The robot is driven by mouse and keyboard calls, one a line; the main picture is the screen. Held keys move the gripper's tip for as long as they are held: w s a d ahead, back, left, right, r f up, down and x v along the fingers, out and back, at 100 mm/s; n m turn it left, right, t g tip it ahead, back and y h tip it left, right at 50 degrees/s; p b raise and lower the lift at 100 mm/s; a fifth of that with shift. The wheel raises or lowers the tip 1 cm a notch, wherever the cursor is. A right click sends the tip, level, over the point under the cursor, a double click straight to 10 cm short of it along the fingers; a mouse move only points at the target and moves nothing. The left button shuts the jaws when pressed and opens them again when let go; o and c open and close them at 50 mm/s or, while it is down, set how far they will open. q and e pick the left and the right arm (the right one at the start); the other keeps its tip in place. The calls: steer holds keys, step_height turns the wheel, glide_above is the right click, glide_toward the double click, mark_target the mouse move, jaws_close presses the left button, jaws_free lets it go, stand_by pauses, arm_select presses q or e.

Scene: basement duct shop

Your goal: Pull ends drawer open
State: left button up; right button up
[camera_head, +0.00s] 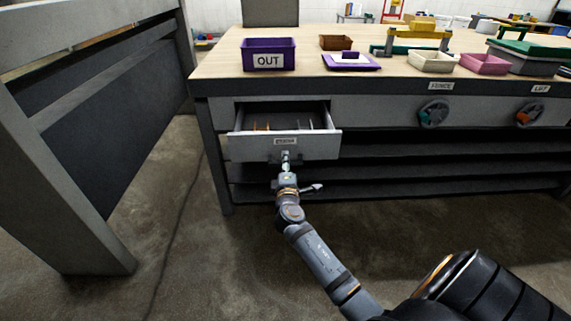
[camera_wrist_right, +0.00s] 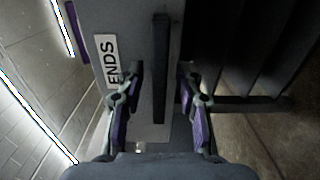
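The ends drawer (camera_head: 250,147) stands pulled out from the left end of the workbench, with its inside and dividers showing. Its ENDS label (camera_wrist_right: 108,62) reads clearly in the right wrist view. My right gripper (camera_head: 286,163) is in front of the drawer's face, below the label. In the right wrist view its two fingers are spread, one on each side of the dark bar handle (camera_wrist_right: 161,50), with gaps between the fingers and the bar. In the head view the gripper partly hides the handle. My left gripper is not in view.
The workbench top (camera_head: 215,67) holds a purple OUT bin (camera_head: 268,46), a purple tray (camera_head: 350,62) and several other bins. Two round dials (camera_head: 433,114) sit on the bench front to the right. A dark panelled structure (camera_head: 120,100) stands at left. Floor between is clear.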

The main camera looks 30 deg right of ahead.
steer(key=shift+s+a, duration=0.1)
steer(key=shift+s, duration=0.05)
steer(key=v, duration=1.1)
steer(key=shift+s, duration=0.35)
steer(key=shift+a, duration=0.1)
